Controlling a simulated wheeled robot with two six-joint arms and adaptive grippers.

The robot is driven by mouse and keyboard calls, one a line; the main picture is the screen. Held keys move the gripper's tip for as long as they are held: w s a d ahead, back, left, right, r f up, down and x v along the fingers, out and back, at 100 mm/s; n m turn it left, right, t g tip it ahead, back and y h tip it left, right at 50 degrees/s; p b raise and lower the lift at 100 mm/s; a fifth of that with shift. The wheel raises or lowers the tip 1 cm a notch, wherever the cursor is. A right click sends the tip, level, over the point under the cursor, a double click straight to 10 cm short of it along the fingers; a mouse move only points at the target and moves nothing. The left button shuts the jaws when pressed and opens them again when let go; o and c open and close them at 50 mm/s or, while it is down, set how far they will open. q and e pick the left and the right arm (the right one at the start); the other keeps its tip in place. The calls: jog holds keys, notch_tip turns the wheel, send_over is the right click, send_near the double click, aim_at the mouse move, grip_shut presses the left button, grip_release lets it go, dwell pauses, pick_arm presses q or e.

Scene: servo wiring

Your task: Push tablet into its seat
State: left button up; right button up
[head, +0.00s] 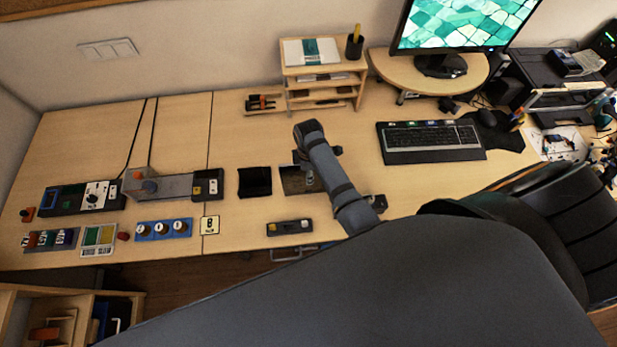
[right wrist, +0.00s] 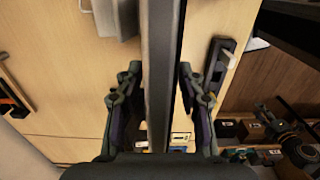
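The tablet (head: 292,183) shows in the head view as a dark, shiny plate in the middle of the desk, partly behind my right arm. In the right wrist view the tablet (right wrist: 160,70) is seen nearly edge-on as a long dark grey slab. My right gripper (right wrist: 162,80) has a finger against each side of it and appears shut on it. In the head view the right fingers are largely hidden by the arm. A black stand-like piece (head: 255,188) is just left of the tablet; I cannot tell whether it is the seat. My left gripper is not in view.
A black device (head: 290,227) lies near the front edge. Switch panels (head: 82,198) and a grey tray (head: 170,187) stand to the left. A keyboard (head: 430,140) is to the right, a small wooden shelf (head: 322,90) behind. The desk at the back left is clear.

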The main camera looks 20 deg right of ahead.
jog(key=shift+f, duration=0.25)
dwell(0.5)
grip_shut()
jog(key=shift+r, duration=0.1)
dwell(0.3)
